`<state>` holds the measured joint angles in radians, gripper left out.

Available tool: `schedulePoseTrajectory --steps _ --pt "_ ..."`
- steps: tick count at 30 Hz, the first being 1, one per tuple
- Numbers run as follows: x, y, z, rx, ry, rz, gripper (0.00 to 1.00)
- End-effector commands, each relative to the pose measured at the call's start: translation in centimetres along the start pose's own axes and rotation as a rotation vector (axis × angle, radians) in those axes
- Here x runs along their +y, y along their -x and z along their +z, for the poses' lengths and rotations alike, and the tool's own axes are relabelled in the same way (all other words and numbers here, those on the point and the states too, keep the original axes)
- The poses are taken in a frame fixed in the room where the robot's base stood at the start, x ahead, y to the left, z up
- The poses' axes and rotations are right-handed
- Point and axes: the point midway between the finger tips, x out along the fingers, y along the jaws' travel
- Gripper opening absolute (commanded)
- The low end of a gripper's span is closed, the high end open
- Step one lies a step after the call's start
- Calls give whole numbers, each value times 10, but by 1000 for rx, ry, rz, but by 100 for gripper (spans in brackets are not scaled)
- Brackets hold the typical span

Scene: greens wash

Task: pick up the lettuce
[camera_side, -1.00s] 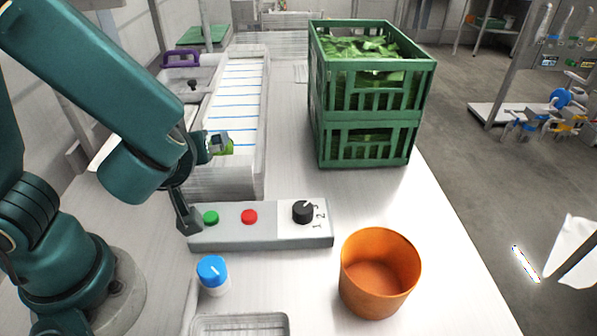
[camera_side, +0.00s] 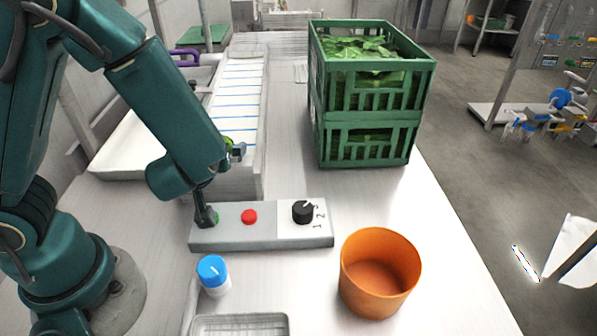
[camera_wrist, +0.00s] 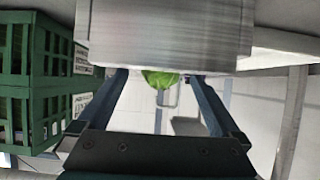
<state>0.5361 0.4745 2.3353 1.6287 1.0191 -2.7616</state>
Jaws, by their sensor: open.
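In the wrist view the lettuce (camera_wrist: 160,79), a small bright green leafy piece, shows between and beyond my fingertips, under the edge of a grey metal box. In the side view a small bit of green (camera_side: 226,141) shows beside my gripper (camera_side: 222,183), at the near end of the trough; most of it is hidden. My gripper, also in the wrist view (camera_wrist: 158,76), is open with nothing between its fingers. One finger is low over the green button (camera_side: 215,217), partly hiding it; I cannot tell whether they touch.
A control box (camera_side: 262,236) with a red button and black dial lies below my gripper. The striped wash trough (camera_side: 233,178) runs away behind it. Stacked green crates (camera_side: 366,137) of leaves stand right. An orange pot (camera_side: 379,275) and blue-capped jar (camera_side: 213,273) are nearer.

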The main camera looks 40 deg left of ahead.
Motion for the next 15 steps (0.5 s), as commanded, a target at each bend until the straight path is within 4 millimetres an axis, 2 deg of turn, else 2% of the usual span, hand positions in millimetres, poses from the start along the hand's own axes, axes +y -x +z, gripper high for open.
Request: schedulePoseTrajectory --steps 6,15 --pt "-2 -29 1 -2 1 -5 100" --pt "-1 -35 0 -2 1 -1 100"
